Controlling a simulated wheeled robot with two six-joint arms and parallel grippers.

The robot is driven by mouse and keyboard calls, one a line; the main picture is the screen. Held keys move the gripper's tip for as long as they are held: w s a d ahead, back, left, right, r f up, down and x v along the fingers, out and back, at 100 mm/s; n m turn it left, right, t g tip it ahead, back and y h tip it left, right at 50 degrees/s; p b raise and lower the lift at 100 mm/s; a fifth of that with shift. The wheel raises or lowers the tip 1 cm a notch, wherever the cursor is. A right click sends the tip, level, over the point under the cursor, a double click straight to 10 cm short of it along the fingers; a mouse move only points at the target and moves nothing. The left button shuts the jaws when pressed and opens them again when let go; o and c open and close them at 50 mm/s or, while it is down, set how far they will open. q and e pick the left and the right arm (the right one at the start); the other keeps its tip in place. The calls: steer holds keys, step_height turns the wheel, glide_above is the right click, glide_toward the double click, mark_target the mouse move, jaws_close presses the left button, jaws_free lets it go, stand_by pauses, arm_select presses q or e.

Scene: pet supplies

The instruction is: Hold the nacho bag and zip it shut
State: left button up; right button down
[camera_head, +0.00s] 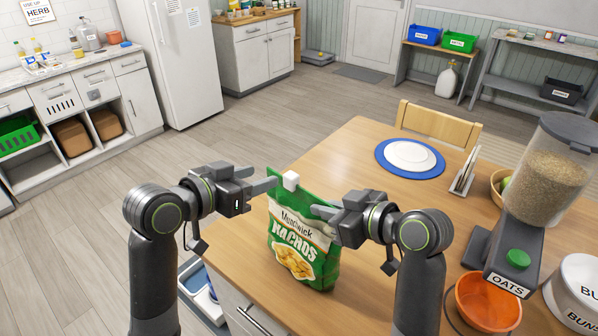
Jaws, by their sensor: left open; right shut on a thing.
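The green nacho bag (303,245) stands upright on the wooden table near its left edge, its printed front facing me. A small white piece, which looks like the zip slider (291,180), sits at the left end of the bag's top edge. My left gripper (268,184) is open at the bag's upper left corner, with its fingertips close beside the white piece. I cannot tell whether they touch it. My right gripper (318,210) is shut on the bag's upper right side. Its fingers cover part of the bag's top right edge.
The tabletop right behind the bag is clear.

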mark_target(291, 175)
arm_select(q)
steer(key=shift+m+g, duration=0.6)
steer(key=shift+m, duration=0.2)
steer(key=w+d+f, duration=0.1)
steer(key=d, duration=0.1)
steer(key=w+d+f, duration=0.1)
steer(key=w+d, duration=0.1)
steer(key=d, duration=0.1)
steer(key=w+d, duration=0.2)
steer(key=d, duration=0.1)
steer(key=shift+w+d+f, duration=0.15)
steer(key=shift+w+f, duration=0.1)
steer(key=shift+f, duration=0.15)
steer(key=shift+c, duration=0.5)
jaws_close()
